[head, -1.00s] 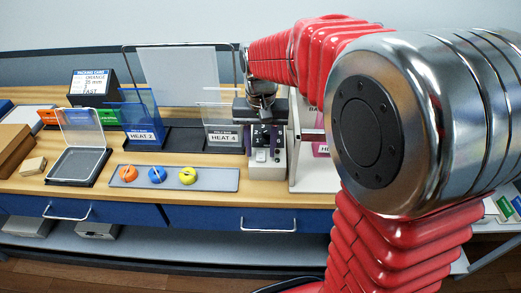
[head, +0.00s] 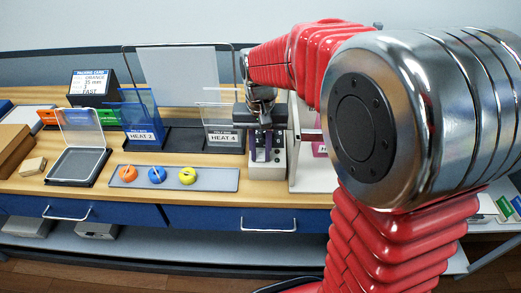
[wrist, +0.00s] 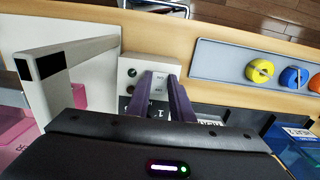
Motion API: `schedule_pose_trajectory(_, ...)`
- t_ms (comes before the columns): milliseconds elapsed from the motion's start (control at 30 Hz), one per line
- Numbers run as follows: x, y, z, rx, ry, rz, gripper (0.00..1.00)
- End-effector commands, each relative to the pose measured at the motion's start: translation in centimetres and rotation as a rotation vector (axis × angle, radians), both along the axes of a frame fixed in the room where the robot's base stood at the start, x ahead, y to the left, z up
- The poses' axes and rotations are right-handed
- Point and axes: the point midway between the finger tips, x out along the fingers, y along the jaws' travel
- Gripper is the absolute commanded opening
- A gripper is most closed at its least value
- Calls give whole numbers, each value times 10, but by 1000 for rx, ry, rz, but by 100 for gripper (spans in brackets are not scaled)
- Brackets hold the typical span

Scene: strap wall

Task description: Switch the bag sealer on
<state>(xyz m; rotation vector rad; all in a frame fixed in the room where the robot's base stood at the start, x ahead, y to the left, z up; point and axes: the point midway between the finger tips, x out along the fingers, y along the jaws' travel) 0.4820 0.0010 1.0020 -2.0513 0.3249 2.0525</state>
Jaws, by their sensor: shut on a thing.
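A pale grey control box (head: 279,166), which looks like the bag sealer's, stands on the bench beside the white panel. In the wrist view its top face (wrist: 130,67) shows two small dark round spots with labels, and dark markings lower down. My gripper (head: 267,158) is at the box, its two purple fingers over the face. In the wrist view my gripper (wrist: 166,78) is shut on a small control on the box. The fingers mostly hide that control, so I cannot tell its setting.
A white panel (head: 302,150) stands close to the right of the box. Bag holders labelled HEAT 2 (head: 141,135) and HEAT 4 (head: 223,137) stand to the left. A grey strip (head: 215,180) carries orange, blue and yellow knobs. A packing card (head: 90,82) reads ORANGE, 35 mm, FAST.

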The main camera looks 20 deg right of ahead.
Motion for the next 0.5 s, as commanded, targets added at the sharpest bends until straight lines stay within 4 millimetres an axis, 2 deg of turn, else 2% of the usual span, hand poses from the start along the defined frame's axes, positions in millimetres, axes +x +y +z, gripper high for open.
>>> schedule_pose_trajectory(267,0,0,1,-7,-21,0,0)
schedule_pose_trajectory(500,-5,1,-1,-41,-118,0,0)
